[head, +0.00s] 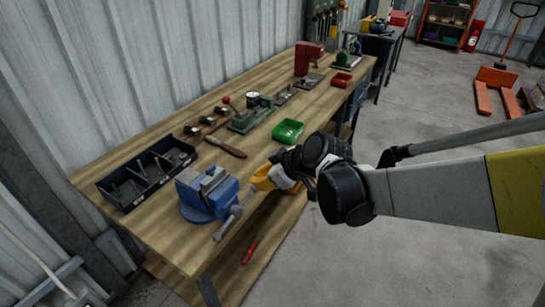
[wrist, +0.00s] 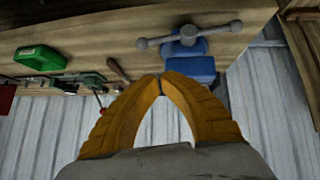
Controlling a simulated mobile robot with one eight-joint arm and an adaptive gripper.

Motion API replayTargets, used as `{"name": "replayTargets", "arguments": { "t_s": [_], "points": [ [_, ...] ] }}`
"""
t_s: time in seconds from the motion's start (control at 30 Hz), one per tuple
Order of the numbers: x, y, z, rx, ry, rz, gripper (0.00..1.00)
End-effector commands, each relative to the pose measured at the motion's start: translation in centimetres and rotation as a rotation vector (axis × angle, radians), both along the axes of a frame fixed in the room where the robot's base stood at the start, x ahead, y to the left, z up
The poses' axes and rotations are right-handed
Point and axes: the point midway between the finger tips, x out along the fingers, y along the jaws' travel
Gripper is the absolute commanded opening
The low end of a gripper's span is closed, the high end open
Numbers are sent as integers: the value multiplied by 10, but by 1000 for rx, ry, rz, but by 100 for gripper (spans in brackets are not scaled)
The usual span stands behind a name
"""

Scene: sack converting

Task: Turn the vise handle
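A blue vise (head: 208,193) stands on the near end of the wooden workbench. Its grey bar handle (head: 233,216) slants across the front of the vise, beyond the bench edge. In the wrist view the handle (wrist: 188,35) shows as a bar with knobbed ends, in front of the blue vise body (wrist: 192,66). My gripper (head: 254,182), with yellow fingers, is beside the vise, close to the upper end of the handle in the head view. In the wrist view my gripper's fingertips (wrist: 160,77) meet with nothing visible between them.
A black divided tray (head: 148,174) lies left of the vise. A brown-handled tool (head: 227,147) and a green bin (head: 288,131) lie behind it. A red-handled tool (head: 250,250) lies low beneath the bench edge. The floor to the right is mostly clear.

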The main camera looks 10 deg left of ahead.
Motion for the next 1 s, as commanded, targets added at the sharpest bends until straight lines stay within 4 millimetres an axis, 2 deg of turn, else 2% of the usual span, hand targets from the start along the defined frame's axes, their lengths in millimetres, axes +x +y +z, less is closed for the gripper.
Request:
{"name": "replayTargets", "arguments": {
  "t_s": [0.03, 0.23, 0.43, 0.6, 1.0],
  "points": [
    [4, 8, -12, 1, 0, 2, 0],
    [20, 34, -41, 2, 2, 1, 0],
    [24, 32, -69, 2, 1, -2, 0],
    [25, 31, -77, 2, 2, -3, 0],
    [25, 31, -77, 3, 4, -2, 0]
  ]
}}
